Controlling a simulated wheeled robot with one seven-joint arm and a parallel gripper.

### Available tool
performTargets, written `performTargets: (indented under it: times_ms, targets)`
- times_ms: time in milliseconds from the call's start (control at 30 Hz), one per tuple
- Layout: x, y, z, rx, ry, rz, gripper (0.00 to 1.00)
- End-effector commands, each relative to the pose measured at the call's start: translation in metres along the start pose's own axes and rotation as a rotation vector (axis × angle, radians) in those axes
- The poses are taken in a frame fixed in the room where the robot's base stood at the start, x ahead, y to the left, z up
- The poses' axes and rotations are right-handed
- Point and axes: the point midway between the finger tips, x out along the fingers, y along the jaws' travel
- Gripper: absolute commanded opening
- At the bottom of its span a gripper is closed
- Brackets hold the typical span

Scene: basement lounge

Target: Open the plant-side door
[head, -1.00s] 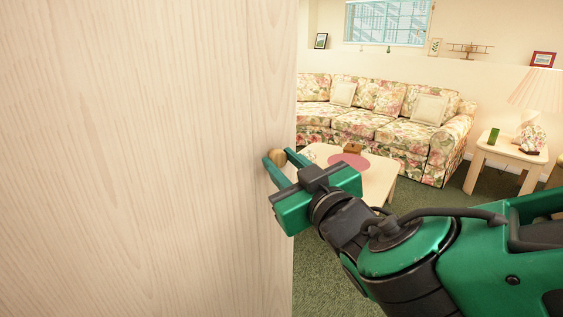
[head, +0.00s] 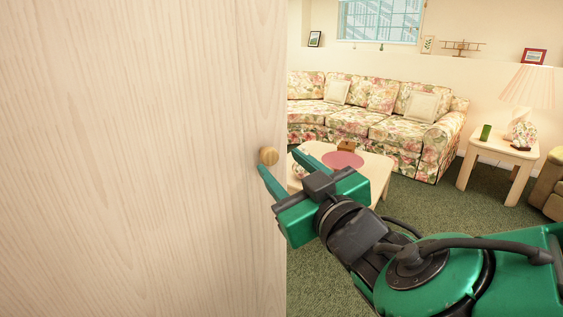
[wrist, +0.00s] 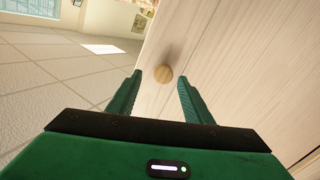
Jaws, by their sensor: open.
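A pale wood-grain door (head: 140,160) fills the left half of the head view. Its round wooden knob (head: 268,156) sits near the door's right edge. My gripper (head: 281,160) is open just in front of the knob, with one finger below it and the other to its right, past the door's edge. In the wrist view, the knob (wrist: 163,73) shows between and a little beyond the fingertips of my gripper (wrist: 160,80), apart from both fingers. The door (wrist: 240,60) runs along the right there. No plant shows clearly.
Beyond the door edge are a low table (head: 375,170) with a pink round mat (head: 343,159), a floral sofa (head: 365,122) and a side table (head: 497,150) with a lamp (head: 530,85). Green carpet (head: 420,205) lies open between them.

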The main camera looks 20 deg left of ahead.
Motion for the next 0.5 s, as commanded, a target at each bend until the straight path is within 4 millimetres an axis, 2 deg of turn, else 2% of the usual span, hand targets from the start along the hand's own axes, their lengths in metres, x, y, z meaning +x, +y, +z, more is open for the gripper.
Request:
performTargets:
  times_ms: [100,233,500]
  targets:
    - [-0.018,0.002,0.000,-0.003,0.002,0.002,0.46]
    - [-0.031,0.002,0.000,-0.001,0.002,0.002,0.46]
    - [-0.041,0.003,0.001,0.001,0.000,0.002,0.46]
